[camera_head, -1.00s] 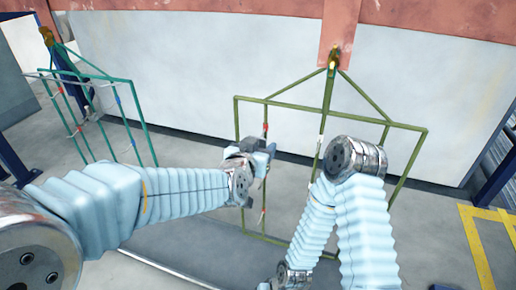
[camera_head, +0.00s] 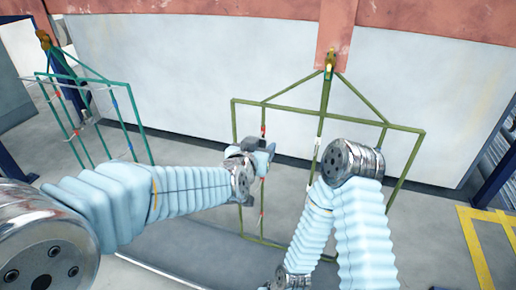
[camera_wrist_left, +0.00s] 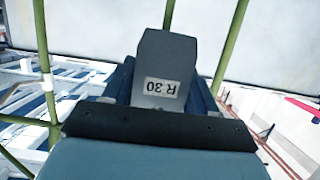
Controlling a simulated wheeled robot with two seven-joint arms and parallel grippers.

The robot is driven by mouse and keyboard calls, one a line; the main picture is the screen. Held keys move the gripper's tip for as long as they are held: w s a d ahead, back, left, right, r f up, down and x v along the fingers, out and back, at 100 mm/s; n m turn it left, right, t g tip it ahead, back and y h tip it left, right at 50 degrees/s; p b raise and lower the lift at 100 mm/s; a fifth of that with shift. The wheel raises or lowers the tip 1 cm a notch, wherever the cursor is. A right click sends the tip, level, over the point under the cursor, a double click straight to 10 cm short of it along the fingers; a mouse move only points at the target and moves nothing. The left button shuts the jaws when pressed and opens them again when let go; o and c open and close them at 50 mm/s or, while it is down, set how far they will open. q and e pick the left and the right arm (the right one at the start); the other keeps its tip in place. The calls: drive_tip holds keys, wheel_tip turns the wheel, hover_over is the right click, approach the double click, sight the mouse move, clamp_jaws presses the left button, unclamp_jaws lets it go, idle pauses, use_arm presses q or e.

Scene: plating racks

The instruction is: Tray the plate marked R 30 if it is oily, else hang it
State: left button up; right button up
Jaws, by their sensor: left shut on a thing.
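My left gripper (camera_head: 268,152) is shut on a grey plate (camera_wrist_left: 165,52), in front of the olive green rack (camera_head: 290,107). In the left wrist view the plate sticks out between the dark fingers. Its pale label reads R 30, upside down. The visible face looks plain matte grey, with no clear oily sheen; its lower part is hidden by the gripper. In the head view the plate is too small to judge. Whether it touches the rack, I cannot tell. My right arm bends down to the bottom edge, and its gripper is out of view.
The olive rack hangs from a hook (camera_head: 330,62) and carries small red and white clips on its wires. A teal rack (camera_head: 130,105) hangs at the left. A yellow floor marking (camera_head: 480,255) lies at the right. Bare floor lies between the racks.

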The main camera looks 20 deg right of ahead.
use_arm(q)
drive_tip(key=shift+w+d+f, duration=0.15)
drive_tip(key=shift+w+d, duration=0.05)
drive_tip(key=shift+w, duration=0.05)
drive_tip(key=shift+f, duration=0.15)
drive_tip(key=shift+w+d+f+b, duration=0.1)
drive_tip(key=shift+w+f+b, duration=0.05)
drive_tip(key=shift+b, duration=0.15)
idle(0.5)
drive_tip(key=o, duration=1.2)
drive_tip(key=shift+o, duration=0.2)
